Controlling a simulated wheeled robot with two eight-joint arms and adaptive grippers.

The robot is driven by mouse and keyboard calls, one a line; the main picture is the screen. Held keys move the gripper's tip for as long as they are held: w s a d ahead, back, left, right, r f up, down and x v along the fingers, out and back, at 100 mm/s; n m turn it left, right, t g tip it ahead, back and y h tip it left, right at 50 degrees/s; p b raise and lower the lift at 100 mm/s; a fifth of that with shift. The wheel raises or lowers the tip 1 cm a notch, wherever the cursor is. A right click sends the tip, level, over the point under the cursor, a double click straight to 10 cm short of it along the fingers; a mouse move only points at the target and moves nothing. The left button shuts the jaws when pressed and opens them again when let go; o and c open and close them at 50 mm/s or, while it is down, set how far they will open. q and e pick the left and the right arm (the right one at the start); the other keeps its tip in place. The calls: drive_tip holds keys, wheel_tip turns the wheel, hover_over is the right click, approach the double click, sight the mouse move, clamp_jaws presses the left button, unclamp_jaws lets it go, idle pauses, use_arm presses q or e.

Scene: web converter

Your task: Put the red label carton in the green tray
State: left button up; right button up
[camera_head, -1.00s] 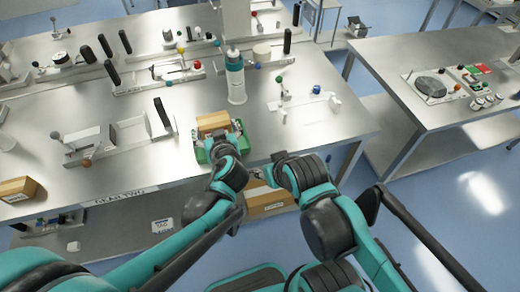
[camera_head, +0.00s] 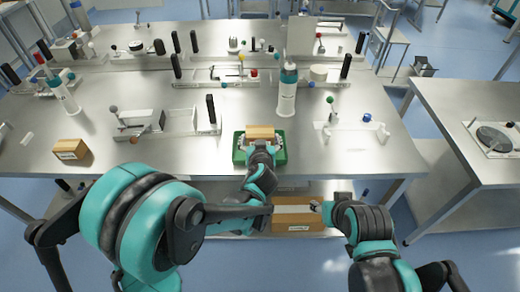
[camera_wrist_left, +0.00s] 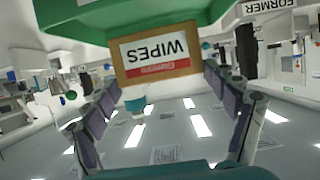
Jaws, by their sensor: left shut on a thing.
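The red label carton (camera_head: 260,132) is a small tan box at the green tray. In the left wrist view, which is upside down, the carton (camera_wrist_left: 160,52) shows a white "WIPES" label with a red band. The green tray (camera_head: 281,157) sits near the table's front edge. Its green wall (camera_wrist_left: 90,22) lies right by the carton in the left wrist view. My left gripper (camera_head: 260,146) is shut on the carton, one finger at each side. I cannot tell whether the carton touches the tray floor. My right gripper (camera_head: 322,207) is low, before the table; its fingers are unclear.
A white bottle with a teal cap (camera_head: 287,92) stands behind the tray. Another tan carton (camera_head: 70,149) lies at the table's left. A larger carton (camera_head: 297,216) is below the table edge, near my right gripper. Fixtures stand behind; bare tabletop lies left of the tray.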

use_arm(q)
wheel_tip(320, 180, down, 4)
drive_tip(key=shift+w+a+f+b, duration=0.1)
drive_tip(key=shift+f+b, duration=0.05)
drive_tip(key=shift+b, duration=0.8)
drive_tip(key=o, duration=0.8)
drive_tip(key=shift+f, duration=0.1)
drive_tip(key=shift+o, duration=1.3)
